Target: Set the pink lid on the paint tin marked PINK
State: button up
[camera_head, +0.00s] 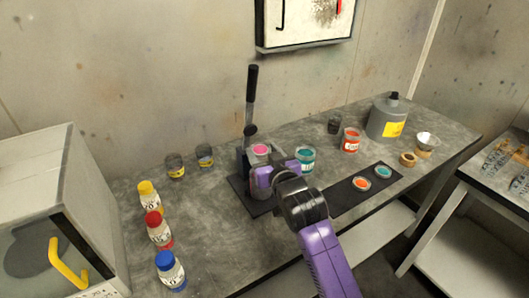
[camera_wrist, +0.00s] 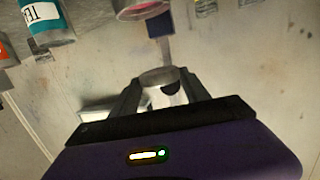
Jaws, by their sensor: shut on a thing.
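A pink disc (camera_head: 261,149) shows on top of the tin in the lever press. It also shows in the wrist view (camera_wrist: 140,8), with a clear rim. I cannot tell whether it is the pink lid or pink paint in an open tin. No PINK marking is readable; my gripper hides the tin's front. My gripper (camera_head: 264,178) is just in front of the press. In the wrist view its fingers (camera_wrist: 160,95) are shut on a pale grey, round-rimmed thing (camera_wrist: 163,77) with a dark spot. I cannot tell what this thing is.
The teal tin (camera_head: 306,160) stands close right of the press; the red tin (camera_head: 351,142) is farther right. The dark mat (camera_head: 340,200) holds an orange lid (camera_head: 361,184) and a teal lid (camera_head: 383,172). The press lever (camera_head: 251,95) rises behind.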

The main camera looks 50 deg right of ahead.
jog(key=shift+f+b, duration=2.75)
jog(key=shift+f, duration=1.25)
